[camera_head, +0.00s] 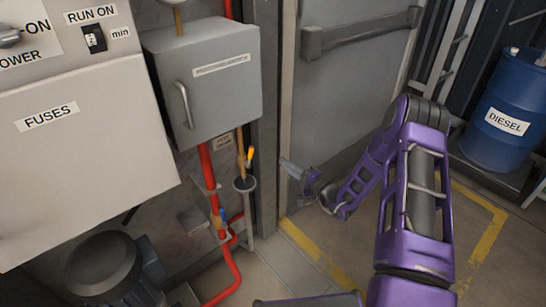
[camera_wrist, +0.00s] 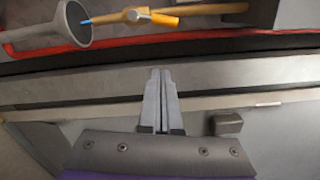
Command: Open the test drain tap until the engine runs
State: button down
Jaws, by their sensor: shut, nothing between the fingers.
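The test drain tap shows in the head view as a small orange-yellow lever (camera_head: 250,157) on a brass-coloured pipe, below the grey box. In the wrist view the tap (camera_wrist: 163,20) lies along the top edge, with a thin blue streak between its outlet and a grey funnel (camera_wrist: 73,24). The funnel (camera_head: 244,184) stands under the tap in the head view. My gripper (camera_head: 283,163) is to the right of the tap, apart from it, in front of the door frame. In the wrist view its fingers (camera_wrist: 160,73) are together and empty. I cannot tell the lever's exact angle.
A grey box (camera_head: 209,85) with a handle hangs above the tap. A red pipe (camera_head: 207,165) runs down to its left. The FUSES cabinet (camera_head: 80,150) is at left, a motor (camera_head: 105,266) below it. A blue DIESEL drum (camera_head: 506,110) stands at right. The marked floor is open.

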jog(key=shift+v, duration=1.55)
